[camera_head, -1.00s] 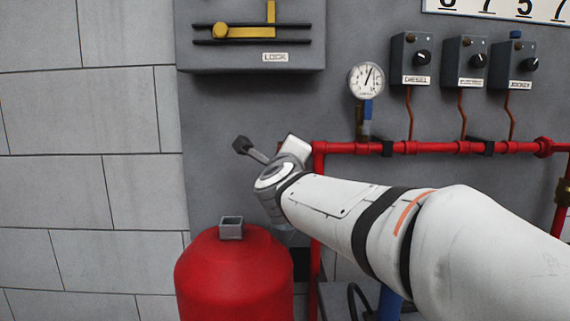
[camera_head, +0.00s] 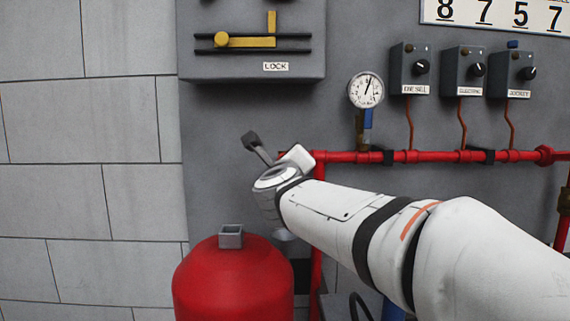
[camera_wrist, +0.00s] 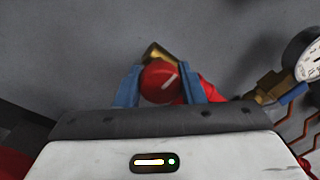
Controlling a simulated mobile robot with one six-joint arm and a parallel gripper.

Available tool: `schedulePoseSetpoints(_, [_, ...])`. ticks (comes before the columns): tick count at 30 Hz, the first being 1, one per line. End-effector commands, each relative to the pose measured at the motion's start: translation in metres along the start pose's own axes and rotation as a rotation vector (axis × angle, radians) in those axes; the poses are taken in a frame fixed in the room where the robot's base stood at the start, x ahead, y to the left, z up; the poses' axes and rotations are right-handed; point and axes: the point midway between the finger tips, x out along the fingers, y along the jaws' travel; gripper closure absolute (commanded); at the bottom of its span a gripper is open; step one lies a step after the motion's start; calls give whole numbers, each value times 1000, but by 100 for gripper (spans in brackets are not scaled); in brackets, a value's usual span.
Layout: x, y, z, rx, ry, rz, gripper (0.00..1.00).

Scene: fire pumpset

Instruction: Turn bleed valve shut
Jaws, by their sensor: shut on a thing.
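The bleed valve shows in the wrist view as a red round knob (camera_wrist: 160,82) with a pale line on its face and a brass body (camera_wrist: 155,53) behind it. My gripper (camera_wrist: 163,86) has its two blue fingers on the left and right sides of the knob, shut on it. The pale line slants from lower left to upper right. In the head view my wrist (camera_head: 277,180) is in front of the grey panel at the left end of the red pipe. The knob and fingertips are hidden there behind my arm.
A red pipe (camera_head: 430,156) runs right along the panel. A gauge (camera_head: 366,90) with a blue-handled valve (camera_head: 367,118) stands above it. A red tank (camera_head: 235,283) is below my wrist. A lock slider (camera_head: 245,40) and three switch boxes (camera_head: 463,70) are higher up.

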Motion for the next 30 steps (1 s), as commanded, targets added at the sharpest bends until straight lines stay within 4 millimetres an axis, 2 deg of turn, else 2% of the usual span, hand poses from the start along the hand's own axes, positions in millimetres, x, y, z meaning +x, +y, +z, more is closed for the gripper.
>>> schedulePoseSetpoints(1, [0, -2, 0, 2, 0, -3, 87])
schedulePoseSetpoints(2, [0, -2, 0, 2, 0, -3, 63])
schedulePoseSetpoints(9, [0, -1, 0, 0, 0, -2, 43])
schedulePoseSetpoints(16, [-1, 0, 0, 0, 0, -1, 43])
schedulePoseSetpoints(19, [-7, -1, 1, 0, -1, 0, 43])
schedulePoseSetpoints(30, [-65, -2, 2, 0, -3, 0, 43])
